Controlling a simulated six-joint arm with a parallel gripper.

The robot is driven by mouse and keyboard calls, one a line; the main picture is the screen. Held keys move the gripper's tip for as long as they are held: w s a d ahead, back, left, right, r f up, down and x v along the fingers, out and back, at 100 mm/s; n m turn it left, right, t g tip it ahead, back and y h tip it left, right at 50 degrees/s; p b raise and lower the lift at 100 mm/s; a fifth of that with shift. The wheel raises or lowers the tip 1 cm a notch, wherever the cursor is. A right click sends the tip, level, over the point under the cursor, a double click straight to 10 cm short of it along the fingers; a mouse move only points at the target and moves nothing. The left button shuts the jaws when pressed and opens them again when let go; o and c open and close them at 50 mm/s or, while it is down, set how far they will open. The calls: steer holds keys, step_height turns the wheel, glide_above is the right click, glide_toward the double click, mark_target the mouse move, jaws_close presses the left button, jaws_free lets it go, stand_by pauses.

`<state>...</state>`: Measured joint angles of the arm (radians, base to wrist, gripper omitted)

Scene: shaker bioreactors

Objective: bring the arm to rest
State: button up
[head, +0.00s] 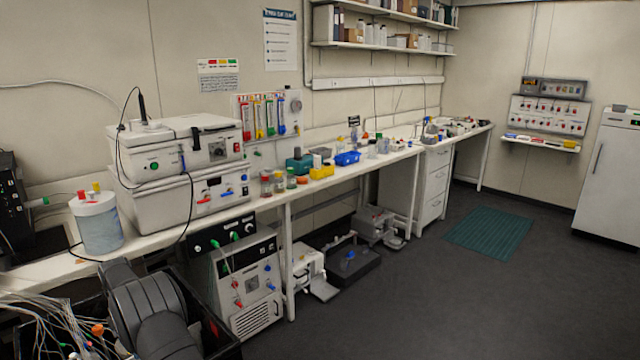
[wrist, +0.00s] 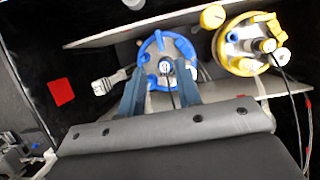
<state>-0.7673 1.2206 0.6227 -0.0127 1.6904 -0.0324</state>
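My gripper (wrist: 159,80) shows in the wrist view as two blue-grey fingers, apart with a gap between them. A vessel with a blue ring top (wrist: 158,46) and a white-capped central port with a black cable appears at the fingertips. I cannot tell whether the fingers touch it. A second vessel with a yellow top (wrist: 243,46) stands to the right, clear of the fingers. In the head view my dark arm shows at the lower left, low in front of the bench. The gripper itself is hidden there.
A long white bench (head: 345,174) carries stacked white instruments (head: 180,165) and a white-lidded container (head: 97,222). Many loose wires (head: 50,325) lie at the lower left beside my arm. A red square (wrist: 61,92) marks the dark surface in the wrist view. Open floor (head: 430,300) lies right.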

steer(key=x, duration=0.9)
